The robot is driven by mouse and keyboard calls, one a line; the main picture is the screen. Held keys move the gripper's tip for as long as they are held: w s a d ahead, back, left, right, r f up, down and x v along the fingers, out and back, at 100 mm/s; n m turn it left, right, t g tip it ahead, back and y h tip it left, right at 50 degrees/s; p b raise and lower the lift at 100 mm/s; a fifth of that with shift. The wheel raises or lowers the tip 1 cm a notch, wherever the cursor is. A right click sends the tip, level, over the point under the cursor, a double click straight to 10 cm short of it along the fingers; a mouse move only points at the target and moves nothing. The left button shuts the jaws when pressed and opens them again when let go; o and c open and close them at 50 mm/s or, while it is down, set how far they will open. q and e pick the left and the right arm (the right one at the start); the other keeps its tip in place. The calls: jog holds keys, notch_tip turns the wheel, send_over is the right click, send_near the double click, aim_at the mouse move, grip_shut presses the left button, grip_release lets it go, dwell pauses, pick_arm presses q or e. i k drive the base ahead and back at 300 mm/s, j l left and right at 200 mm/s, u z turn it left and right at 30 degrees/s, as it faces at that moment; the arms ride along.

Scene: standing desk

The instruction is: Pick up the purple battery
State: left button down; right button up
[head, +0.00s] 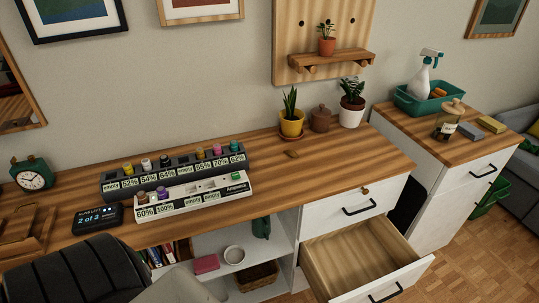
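A white charger (190,199) lies in front of the rack. Neither gripper shows.
A dark display (97,219) reading "2 of 3" and a green clock (32,174) are on the left of the desk (290,180). A yellow plant pot (291,124) stands at the back. A drawer (362,258) hangs open below the desk's right part.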

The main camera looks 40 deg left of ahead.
aim_at(161, 191)
jog(key=u, duration=2.3)
